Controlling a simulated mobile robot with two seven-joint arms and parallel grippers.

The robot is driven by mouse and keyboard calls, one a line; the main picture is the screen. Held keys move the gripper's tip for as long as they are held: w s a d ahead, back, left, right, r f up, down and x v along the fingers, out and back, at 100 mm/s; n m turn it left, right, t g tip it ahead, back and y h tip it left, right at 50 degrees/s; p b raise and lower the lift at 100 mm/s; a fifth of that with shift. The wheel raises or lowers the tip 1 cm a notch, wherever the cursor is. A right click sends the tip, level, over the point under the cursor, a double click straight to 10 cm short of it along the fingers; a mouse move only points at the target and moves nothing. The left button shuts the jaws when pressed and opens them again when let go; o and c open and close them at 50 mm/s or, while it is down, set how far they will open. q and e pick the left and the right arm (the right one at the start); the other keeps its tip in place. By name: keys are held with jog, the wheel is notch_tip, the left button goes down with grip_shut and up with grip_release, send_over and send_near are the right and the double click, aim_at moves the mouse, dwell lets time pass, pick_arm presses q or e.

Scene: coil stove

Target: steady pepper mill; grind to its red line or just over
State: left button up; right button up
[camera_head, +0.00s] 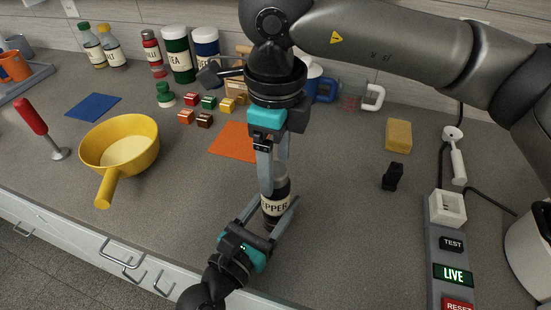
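The pepper mill (275,207) stands upright on the grey counter, dark with a cream label whose visible letters read "EPPER". My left gripper (277,203) reaches in from the lower left, its two fingers on either side of the mill's lower body, seemingly closed on it. My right gripper (274,180) points down from above at the mill's top. Its fingers overlap the top, which is mostly hidden, so I cannot tell whether they press on it. I see no red line on the mill.
A yellow pan (122,143) and a red-handled tool (37,124) are at left. An orange mat (234,142), small coloured cubes (204,121) and jars (178,54) lie behind. A power strip (440,273) with a "LIVE" sign is at right.

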aim_at(275, 169)
notch_tip(275, 169, up, 12)
dwell(0.7)
dwell(0.9)
